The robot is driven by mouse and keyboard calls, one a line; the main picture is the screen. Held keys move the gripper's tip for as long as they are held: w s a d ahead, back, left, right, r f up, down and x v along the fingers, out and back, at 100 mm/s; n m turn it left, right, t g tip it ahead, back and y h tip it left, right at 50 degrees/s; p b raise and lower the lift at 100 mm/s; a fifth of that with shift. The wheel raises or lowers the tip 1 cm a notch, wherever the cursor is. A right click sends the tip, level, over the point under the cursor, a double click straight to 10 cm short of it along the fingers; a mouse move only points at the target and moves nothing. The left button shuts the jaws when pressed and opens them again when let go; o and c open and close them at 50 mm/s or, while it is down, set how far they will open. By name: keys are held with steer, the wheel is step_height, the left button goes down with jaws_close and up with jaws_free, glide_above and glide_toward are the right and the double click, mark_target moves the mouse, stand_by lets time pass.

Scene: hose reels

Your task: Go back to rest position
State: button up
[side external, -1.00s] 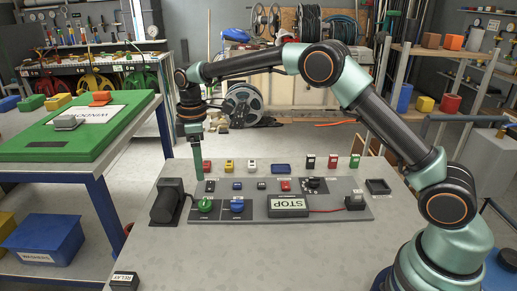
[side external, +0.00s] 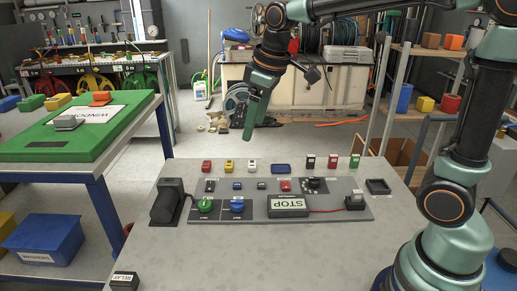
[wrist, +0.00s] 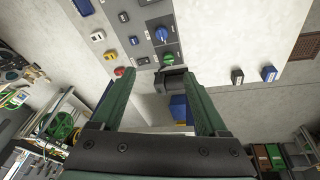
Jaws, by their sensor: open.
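My gripper (side external: 248,133) hangs in the air above the far edge of the grey worktable (side external: 300,250), clear of everything on it. In the wrist view its two green fingers (wrist: 157,80) are spread apart with nothing held between them. My arm is raised and bent back, its upper part cut off by the top of the side view.
A row of small blocks, including a red one (side external: 207,166) and a blue one (side external: 281,169), stands along the table's back. A black unit (side external: 166,201) is left of the panel. A green board (side external: 75,145) lies on the left bench. The air around the gripper is free.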

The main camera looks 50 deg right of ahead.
steer(key=s+d+f+m+t, duration=0.2)
steer(key=s+d+m, duration=0.1)
steer(key=s, duration=0.9)
steer(key=shift+f+m, duration=0.2)
steer(key=shift+m, duration=0.7)
